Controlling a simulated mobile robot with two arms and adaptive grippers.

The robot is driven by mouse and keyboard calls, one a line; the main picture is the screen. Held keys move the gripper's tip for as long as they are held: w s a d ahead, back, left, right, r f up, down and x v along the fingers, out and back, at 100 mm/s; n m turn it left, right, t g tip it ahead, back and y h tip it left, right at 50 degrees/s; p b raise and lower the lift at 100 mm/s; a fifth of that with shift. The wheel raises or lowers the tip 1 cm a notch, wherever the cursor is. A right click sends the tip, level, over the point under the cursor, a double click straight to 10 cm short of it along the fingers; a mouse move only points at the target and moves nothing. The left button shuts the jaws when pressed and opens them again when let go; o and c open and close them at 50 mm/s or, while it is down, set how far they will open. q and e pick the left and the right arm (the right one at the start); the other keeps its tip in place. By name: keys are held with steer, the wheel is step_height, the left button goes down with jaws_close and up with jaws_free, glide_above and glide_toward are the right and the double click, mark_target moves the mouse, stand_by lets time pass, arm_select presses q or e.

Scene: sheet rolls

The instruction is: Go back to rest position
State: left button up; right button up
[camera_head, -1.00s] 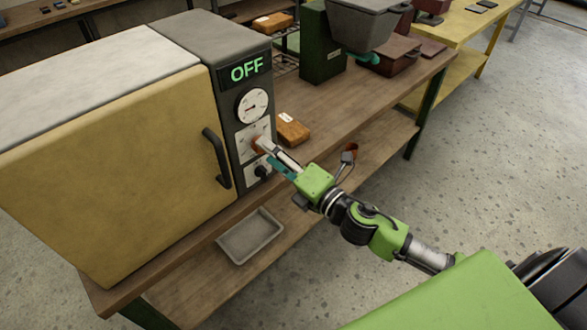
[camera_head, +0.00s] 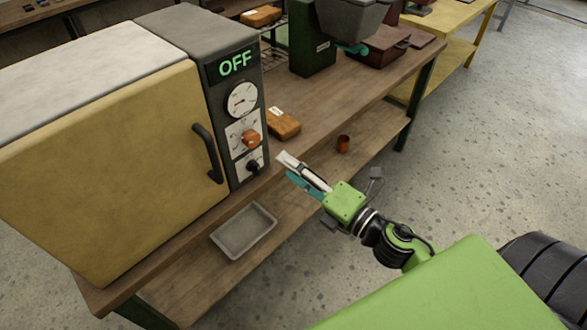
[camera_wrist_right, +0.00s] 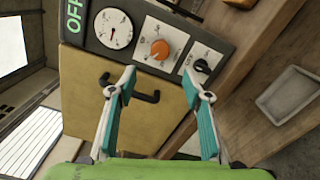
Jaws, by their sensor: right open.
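My right gripper (camera_head: 291,172) is open and empty in the head view, in front of the oven's control panel and apart from it. The right wrist view shows its two teal-padded fingers (camera_wrist_right: 161,85) spread wide with nothing between them. The yellow and grey oven (camera_head: 110,165) stands on the bench, door closed. Its panel has a green OFF display (camera_head: 235,63), a round gauge (camera_head: 242,99), an orange knob (camera_head: 250,138) and a black knob (camera_head: 253,166). The orange knob also shows in the right wrist view (camera_wrist_right: 159,49). My left gripper is not in view.
The wooden bench (camera_head: 340,105) has a lower shelf holding a grey tray (camera_head: 243,230) and an orange-brown cup (camera_head: 343,144). A brown block (camera_head: 284,123) lies beside the oven. A green machine (camera_head: 313,50) stands farther back. Open floor (camera_head: 480,150) lies to the right.

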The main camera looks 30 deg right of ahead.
steer(key=s+d+f+m+g+h, duration=0.2)
steer(key=d+f+m, duration=0.2)
steer(key=f, duration=0.8)
steer(key=s+d+f+m+g+h, duration=0.25)
steer(key=f+m, duration=0.25)
steer(key=f, duration=0.7)
steer(key=s+d+f+m+g+h, duration=0.15)
steer(key=d+f+m, duration=0.25)
steer(key=f, duration=0.8)
steer(key=s+a+f+m+g, duration=0.1)
steer(key=s+f+m+g, duration=0.35)
steer(key=s+f, duration=0.85)
steer(key=s+a+f+m+g, duration=0.2)
steer(key=s+f, duration=0.4)
steer(key=s, duration=0.4)
steer(key=s+a+f+m+g, duration=0.3)
steer(key=s+a+f+m, duration=0.1)
steer(key=s, duration=0.6)
step_height(320, 180, down, 2)
steer(key=shift+a, duration=0.6)
steer(key=shift+g, duration=0.25)
